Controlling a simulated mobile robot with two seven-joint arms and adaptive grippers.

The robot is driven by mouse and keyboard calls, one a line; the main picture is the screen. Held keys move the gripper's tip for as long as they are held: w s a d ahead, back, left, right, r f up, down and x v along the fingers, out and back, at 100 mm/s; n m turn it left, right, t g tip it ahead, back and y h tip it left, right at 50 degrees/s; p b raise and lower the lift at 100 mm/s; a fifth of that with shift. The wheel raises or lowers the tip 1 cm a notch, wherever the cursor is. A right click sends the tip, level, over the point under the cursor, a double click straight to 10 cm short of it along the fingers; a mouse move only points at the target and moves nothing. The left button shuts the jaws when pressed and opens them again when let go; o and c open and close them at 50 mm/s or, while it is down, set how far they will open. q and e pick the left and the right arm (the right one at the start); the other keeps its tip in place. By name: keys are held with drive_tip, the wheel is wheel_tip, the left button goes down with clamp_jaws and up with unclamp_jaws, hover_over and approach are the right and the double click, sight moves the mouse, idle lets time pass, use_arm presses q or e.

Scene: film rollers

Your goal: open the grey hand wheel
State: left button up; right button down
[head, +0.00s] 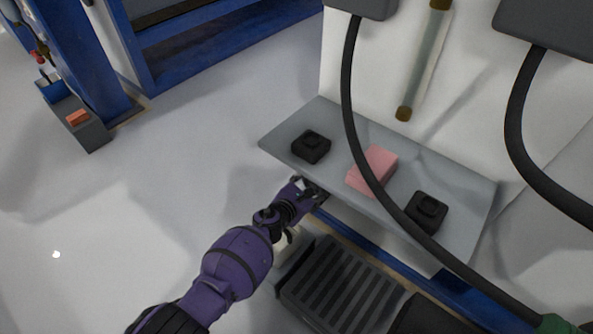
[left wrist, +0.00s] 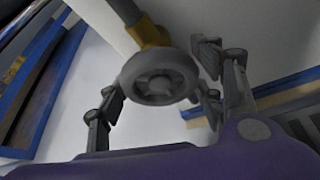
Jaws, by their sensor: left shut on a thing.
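The grey hand wheel (left wrist: 158,97) shows in the left wrist view as a round ring with a hub, on a brass-coloured fitting (left wrist: 148,33) below a grey pipe. My left gripper (left wrist: 160,87) has one finger on each side of the wheel and is shut on its rim. In the head view my left gripper (head: 312,191) is at the front left edge of a grey shelf. The wheel cannot be made out there. My right gripper is in neither view.
The grey shelf (head: 285,138) carries two black blocks (head: 311,147) (head: 427,211) and a pink block (head: 373,170). Black hoses (head: 350,120) hang in front of it. A dark ribbed pedal-like part (head: 340,285) lies below. Open floor is at left.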

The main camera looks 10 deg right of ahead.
use_arm(q)
drive_tip(key=shift+w+a+r, duration=0.15)
drive_tip(key=shift+w+r, duration=0.15)
drive_tip(key=shift+w, duration=0.1)
drive_tip(key=o, duration=0.9)
drive_tip(key=shift+o, duration=0.9)
drive_tip(key=shift+f, duration=0.1)
drive_tip(key=shift+s+f, duration=0.1)
drive_tip(key=shift+s, duration=0.1)
drive_tip(key=shift+s+a+r, duration=0.15)
drive_tip(key=shift+a+r, duration=0.1)
drive_tip(key=shift+a, duration=0.1)
drive_tip(key=v, duration=1.1)
drive_tip(key=shift+s, duration=0.2)
drive_tip(key=shift+d, duration=0.1)
